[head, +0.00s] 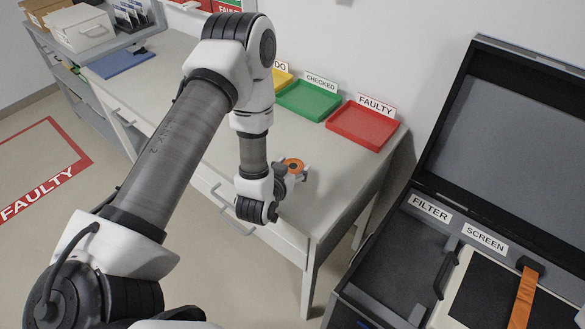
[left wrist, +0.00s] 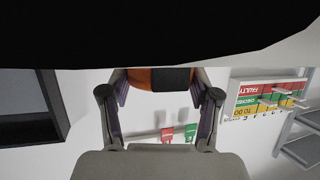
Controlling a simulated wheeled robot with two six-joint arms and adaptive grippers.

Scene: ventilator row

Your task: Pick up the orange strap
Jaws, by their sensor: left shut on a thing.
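My left gripper (head: 291,175) is shut on a small round orange thing with a dark centre, which looks like the coiled orange strap (head: 293,163), above the grey bench. In the left wrist view, the strap shows as an orange and black band (left wrist: 142,79) between the two fingertips (left wrist: 158,96). Its upper part is hidden there by a large dark shape. Another orange strap (head: 524,300) with a black buckle lies across the screen in the open case at the right. My right gripper is not in view.
The grey bench (head: 330,189) holds a green CHECKED tray (head: 308,100), a red FAULTY tray (head: 361,126) and a partly hidden yellow tray along the wall. The open black case (head: 388,255) stands right of the bench, with a gap between. The bench top before the red tray is clear.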

